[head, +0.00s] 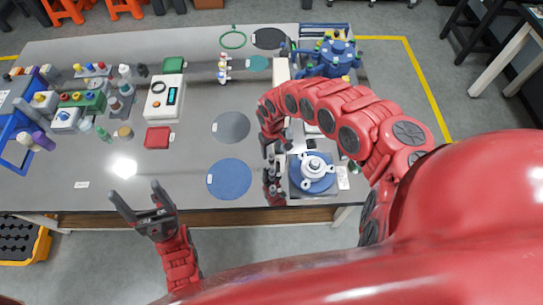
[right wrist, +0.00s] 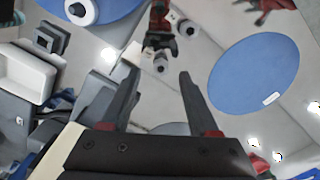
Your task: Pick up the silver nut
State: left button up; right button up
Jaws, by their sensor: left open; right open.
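A silver, nut-like piece (head: 314,164) sits at the centre of a white three-armed part on a blue disc at the right front of the table; I cannot tell for sure that it is the silver nut. In the right wrist view, part of a blue disc with a white hub (right wrist: 80,10) shows at the upper left. My right gripper (head: 277,150) is just left of this fixture, partly hidden by its own arm. Its fingers (right wrist: 157,76) are apart with nothing held between them. My left gripper (head: 141,199) is open and empty, near the front edge, far left of the fixture.
A blue round mat (head: 229,180) and a grey one (head: 230,127) lie left of my right gripper. A red box (head: 158,137), a white meter (head: 165,98) and several bottles stand further left. A blue multi-armed device (head: 332,58) stands behind. The front left table is mostly clear.

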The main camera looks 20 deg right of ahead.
jog(key=shift+a+f, duration=0.2)
jog(key=shift+f, duration=0.7)
jog(key=shift+d+f, duration=0.2)
jog(key=shift+f, duration=0.3)
jog(key=shift+c, duration=0.2)
grip_shut()
